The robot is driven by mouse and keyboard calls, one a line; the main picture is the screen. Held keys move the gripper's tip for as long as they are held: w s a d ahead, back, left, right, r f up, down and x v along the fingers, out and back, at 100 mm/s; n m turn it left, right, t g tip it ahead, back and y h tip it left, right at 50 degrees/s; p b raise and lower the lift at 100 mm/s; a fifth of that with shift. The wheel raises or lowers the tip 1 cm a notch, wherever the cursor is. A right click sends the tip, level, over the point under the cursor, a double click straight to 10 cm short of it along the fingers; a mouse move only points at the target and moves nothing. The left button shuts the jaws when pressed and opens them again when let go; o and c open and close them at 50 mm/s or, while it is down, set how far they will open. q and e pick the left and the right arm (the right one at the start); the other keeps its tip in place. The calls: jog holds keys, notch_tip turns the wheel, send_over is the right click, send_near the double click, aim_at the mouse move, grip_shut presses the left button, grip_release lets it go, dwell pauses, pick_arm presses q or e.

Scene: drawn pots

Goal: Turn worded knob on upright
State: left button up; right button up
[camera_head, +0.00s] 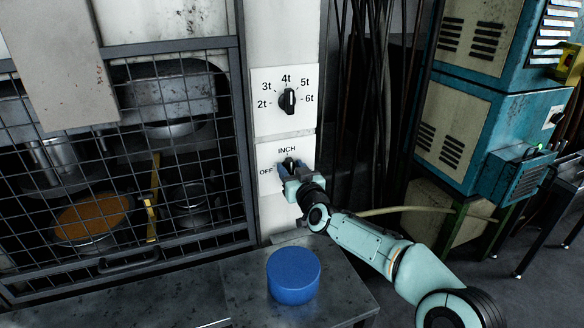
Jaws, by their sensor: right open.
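The worded knob (289,162) is a small dark knob on the lower white plate (265,155). The plate reads INCH above the knob and OFF to its left; its right part is partly covered by my gripper. My right gripper (289,170) is at this knob from below and in front, with its jaws open and one finger to either side of it. Whether the fingers touch the knob cannot be told. The part of the knob that shows seems to point up toward INCH, but the gripper hides its lower part. My left gripper is not in view.
Above is a plate with a black numbered knob (288,101), marked 2t to 6t. A wire mesh guard (150,235) stands at left. A blue round block (293,275) sits on the metal bench (240,290) below. Cables and a teal cabinet (480,110) are at right.

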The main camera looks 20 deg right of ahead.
grip_shut()
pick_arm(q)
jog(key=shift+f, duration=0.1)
pick_arm(e)
jog(key=shift+d+f+m+b, duration=0.1)
jog(key=shift+d+m+b, duration=0.05)
jog(key=shift+m+b, duration=0.9)
pick_arm(q)
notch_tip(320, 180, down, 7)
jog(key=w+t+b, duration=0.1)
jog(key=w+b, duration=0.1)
jog(key=b, duration=0.4)
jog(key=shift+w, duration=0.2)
pick_arm(e)
jog(key=m, duration=1.3)
jog(key=shift+d+f, duration=0.3)
jog(key=shift+d, duration=0.1)
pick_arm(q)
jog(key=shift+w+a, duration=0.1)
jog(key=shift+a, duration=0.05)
